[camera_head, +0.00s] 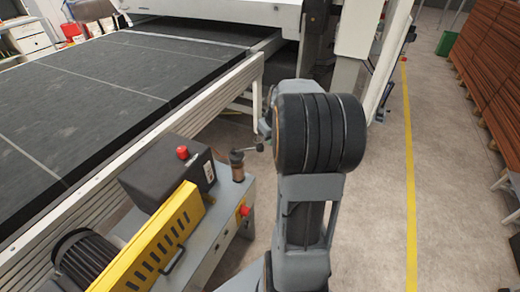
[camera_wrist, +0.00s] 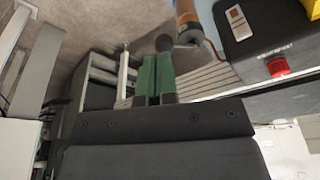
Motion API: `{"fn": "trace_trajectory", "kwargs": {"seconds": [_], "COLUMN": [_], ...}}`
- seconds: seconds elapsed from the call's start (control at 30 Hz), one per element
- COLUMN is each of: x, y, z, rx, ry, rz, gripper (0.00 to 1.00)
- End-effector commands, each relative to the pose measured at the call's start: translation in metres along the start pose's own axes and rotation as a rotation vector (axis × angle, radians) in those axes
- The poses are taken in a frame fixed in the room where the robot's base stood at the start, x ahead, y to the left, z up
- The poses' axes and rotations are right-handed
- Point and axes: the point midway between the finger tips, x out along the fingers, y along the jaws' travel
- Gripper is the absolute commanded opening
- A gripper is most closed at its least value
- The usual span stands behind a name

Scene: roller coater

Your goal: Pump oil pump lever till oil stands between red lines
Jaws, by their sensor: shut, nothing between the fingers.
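The oil pump (camera_head: 237,167) is a small copper-brown cylinder at the end of the machine frame. Its short lever points right and ends in a dark ball knob (camera_head: 260,146). In the wrist view the pump (camera_wrist: 187,14) is at the top, with the dark knob (camera_wrist: 165,43) just beyond my fingertips. My gripper (camera_wrist: 156,58) has green fingers, which are shut and empty. The fingertips overlap the knob's lower edge in the picture; I cannot tell if they touch. In the head view my arm hides most of the gripper. No oil level or red lines can be made out.
A black box (camera_head: 165,172) with a red button (camera_head: 182,152) stands left of the pump. A yellow slotted guard (camera_head: 160,245) and a black motor (camera_head: 85,257) are nearer. A wide black conveyor (camera_head: 100,80) fills the left. Open floor (camera_head: 385,200) lies to the right.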

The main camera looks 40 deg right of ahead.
Motion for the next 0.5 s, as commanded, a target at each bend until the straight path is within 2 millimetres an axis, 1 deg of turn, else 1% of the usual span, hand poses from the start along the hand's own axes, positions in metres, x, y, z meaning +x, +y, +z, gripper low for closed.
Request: {"fn": "trace_trajectory", "kwargs": {"seconds": [0.1,0.2,0.33,0.5], "x": [-0.014,-0.021,-0.026,-0.027], "y": [0.0,0.0,0.0,0.0], "z": [0.0,0.0,0.0,0.0], "rx": [0.0,0.0,0.0,0.0], "ry": [0.001,0.0,0.0,-0.001], "rz": [0.001,0.001,0.001,0.0], "gripper": [0.0,0.0,0.0,0.0]}}
